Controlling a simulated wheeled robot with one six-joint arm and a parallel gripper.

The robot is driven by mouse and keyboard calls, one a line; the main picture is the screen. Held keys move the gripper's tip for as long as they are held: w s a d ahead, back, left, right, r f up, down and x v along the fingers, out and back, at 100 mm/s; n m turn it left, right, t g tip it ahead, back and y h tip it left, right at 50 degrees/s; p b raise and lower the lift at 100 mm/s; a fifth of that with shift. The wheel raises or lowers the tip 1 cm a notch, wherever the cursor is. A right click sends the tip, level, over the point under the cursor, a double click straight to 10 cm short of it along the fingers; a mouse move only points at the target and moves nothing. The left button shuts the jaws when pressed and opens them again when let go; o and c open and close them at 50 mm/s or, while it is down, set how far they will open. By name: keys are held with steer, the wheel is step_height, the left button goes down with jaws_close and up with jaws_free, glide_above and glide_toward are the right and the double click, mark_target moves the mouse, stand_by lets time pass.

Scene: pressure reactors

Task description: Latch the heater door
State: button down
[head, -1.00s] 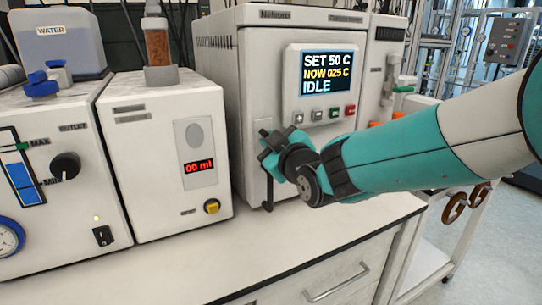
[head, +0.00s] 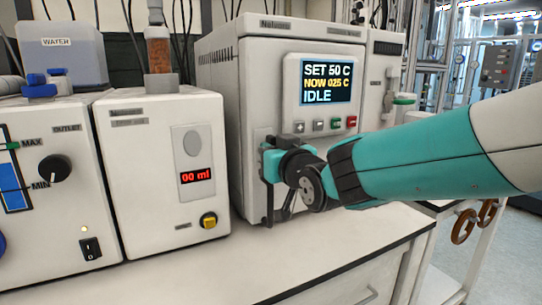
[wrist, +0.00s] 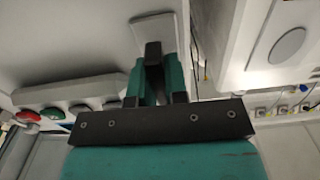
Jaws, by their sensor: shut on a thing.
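The heater (head: 235,90) is the white cabinet with a display reading SET 50 C, NOW 025 C, IDLE. My gripper (head: 267,162) is at the left part of its front, below the display. In the wrist view my gripper (wrist: 155,80) has its two teal fingers shut on a dark handle (wrist: 153,55), which stands out from a pale plate (wrist: 150,27). In the head view the handle's dark lower part (head: 269,205) hangs below my gripper, near the counter. My gripper and wrist hide its upper part. I cannot tell whether the latch is engaged.
A white dosing unit (head: 150,195) reading 00 ml stands close to the left of the heater. Colored buttons (head: 335,124) sit under the display, above my arm. The counter (head: 320,245) in front is clear. A white cart (head: 475,245) stands at the right.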

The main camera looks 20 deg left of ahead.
steer(key=shift+r, duration=0.1)
stand_by(0.3)
steer(key=c, duration=1.1)
jaws_free()
steer(key=shift+c, duration=0.2)
steer(key=b+v, duration=0.2)
steer(key=v, duration=1.5)
steer(key=shift+b, duration=0.35)
steer(key=shift+s+d, duration=0.15)
